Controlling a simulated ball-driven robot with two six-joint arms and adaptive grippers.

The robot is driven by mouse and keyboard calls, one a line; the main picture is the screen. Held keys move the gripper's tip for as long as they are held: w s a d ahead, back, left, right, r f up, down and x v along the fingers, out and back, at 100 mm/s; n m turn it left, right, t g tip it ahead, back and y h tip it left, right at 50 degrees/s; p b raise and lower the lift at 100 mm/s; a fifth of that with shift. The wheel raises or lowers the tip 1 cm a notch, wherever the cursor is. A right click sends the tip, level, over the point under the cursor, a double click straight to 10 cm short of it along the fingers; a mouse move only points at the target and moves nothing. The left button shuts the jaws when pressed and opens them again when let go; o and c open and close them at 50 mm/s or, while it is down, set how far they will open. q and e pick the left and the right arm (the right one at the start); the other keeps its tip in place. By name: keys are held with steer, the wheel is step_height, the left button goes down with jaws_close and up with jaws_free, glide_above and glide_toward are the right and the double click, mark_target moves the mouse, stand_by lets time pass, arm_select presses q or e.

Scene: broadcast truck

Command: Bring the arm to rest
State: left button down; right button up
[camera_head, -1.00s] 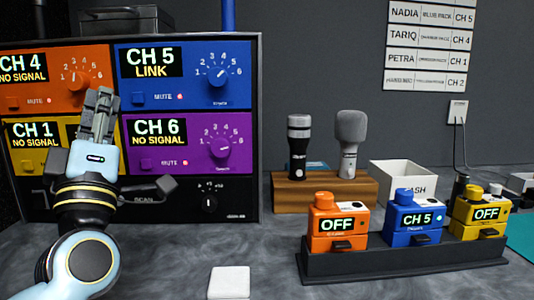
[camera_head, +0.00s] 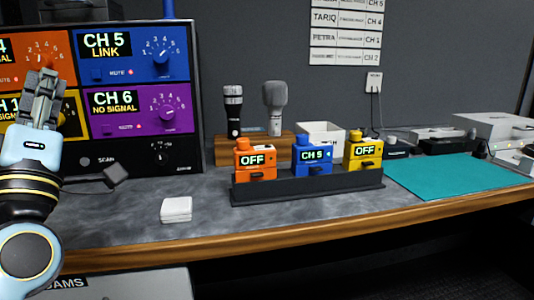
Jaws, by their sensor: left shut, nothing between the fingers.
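My left gripper (camera_head: 41,97) is raised at the left, fingers up and shut with nothing between them. It is in front of the receiver rack (camera_head: 187,130) and hides part of its left panels. My left arm rises from the lower left of the view. My right gripper does not show. On the rack, the blue panel (camera_head: 100,72) reads CH 5 LINK and the purple panel (camera_head: 112,128) reads CH 6 NO SIGNAL.
A black tray (camera_head: 300,190) holds orange (camera_head: 250,172), blue (camera_head: 305,168) and yellow (camera_head: 355,163) packs. Two microphones stand in a wooden block (camera_head: 222,150) by a white box (camera_head: 325,128). A white pad (camera_head: 176,209) and a teal mat (camera_head: 460,175) lie on the desk.

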arm_select(q)
steer(key=s+d+f+m+g+h, duration=0.1)
steer(key=d+f+m+g+h, duration=0.3)
steer(key=f, duration=0.3)
steer(key=s+d+f+m+g+h, duration=0.1)
steer(key=f+m+g+h, duration=0.3)
steer(key=f, duration=0.3)
steer(key=s+d+f+m+g+h, duration=0.1)
steer(key=d+f+m+g+h, duration=0.2)
steer(key=f+m, duration=0.35)
steer(key=s+a+f+m+g+y, duration=0.1)
steer(key=s+a+f+g, duration=0.2)
steer(key=s+f+g, duration=0.5)
steer(key=s+a+f+m+g+y, duration=0.1)
steer(key=s+a+f+g+y, duration=0.3)
steer(key=s, duration=0.9)
step_height(320, 180, down, 25)
steer(key=s+a+h, duration=0.1)
steer(key=s+h, duration=0.1)
steer(key=s+a+f+g, duration=0.1)
steer(key=s+f, duration=1.6)
steer(key=s, duration=0.2)
steer(key=shift+a+n, duration=0.25)
steer(key=shift+n, duration=0.2)
